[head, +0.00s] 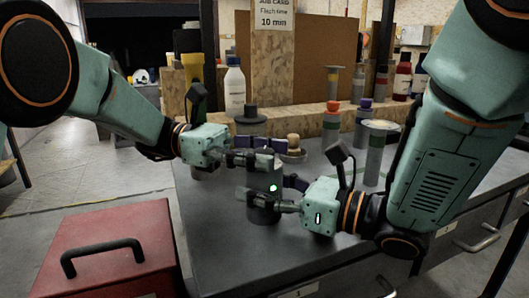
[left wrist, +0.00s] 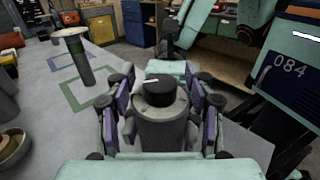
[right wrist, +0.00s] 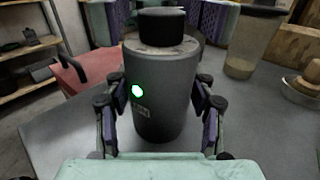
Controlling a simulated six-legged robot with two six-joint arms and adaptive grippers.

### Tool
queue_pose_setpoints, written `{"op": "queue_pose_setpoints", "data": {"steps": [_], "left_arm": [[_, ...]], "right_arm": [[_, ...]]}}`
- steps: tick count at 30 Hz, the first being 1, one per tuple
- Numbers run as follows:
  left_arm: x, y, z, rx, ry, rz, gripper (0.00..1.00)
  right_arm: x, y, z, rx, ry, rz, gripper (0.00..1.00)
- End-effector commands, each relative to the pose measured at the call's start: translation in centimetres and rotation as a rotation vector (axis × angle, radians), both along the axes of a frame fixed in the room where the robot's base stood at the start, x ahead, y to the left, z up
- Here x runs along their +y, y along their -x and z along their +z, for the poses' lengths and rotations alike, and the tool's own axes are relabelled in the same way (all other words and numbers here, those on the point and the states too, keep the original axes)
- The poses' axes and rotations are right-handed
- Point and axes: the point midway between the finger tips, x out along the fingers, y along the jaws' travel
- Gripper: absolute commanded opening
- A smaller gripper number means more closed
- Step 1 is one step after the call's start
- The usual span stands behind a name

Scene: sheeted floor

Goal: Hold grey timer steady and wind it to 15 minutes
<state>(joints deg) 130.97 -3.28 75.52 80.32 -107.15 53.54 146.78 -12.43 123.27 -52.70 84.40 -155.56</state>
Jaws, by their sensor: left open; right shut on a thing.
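The grey timer (head: 263,210) is an upright cylinder with a green light, standing on the grey bench. Its black knob (left wrist: 158,92) shows from above in the left wrist view, with a white pointer mark aimed to the left. My right gripper (head: 268,193) is shut on the timer's body from the side; the right wrist view shows the timer (right wrist: 160,95) between its fingers. My left gripper (head: 262,153) is open above the timer, its fingers on either side of the knob with visible gaps. In the head view these fingers hide the knob.
A card (head: 273,14) on a wooden post reads "Flash time 10 min". A red toolbox (head: 115,245) stands at the lower left. A white bottle (head: 234,88) and a grey post with a pale disc top (head: 375,155) stand behind. Bare bench (head: 225,235) lies left of the timer.

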Motion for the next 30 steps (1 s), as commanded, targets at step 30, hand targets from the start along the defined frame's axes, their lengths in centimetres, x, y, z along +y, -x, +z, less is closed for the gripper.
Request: {"op": "queue_pose_setpoints", "data": {"steps": [30], "left_arm": [[11.2,-4.5,0.0,0.000,0.000,0.000,0.54]], "right_arm": [[0.0,0.0,0.0,0.000,0.000,0.000,0.19]]}}
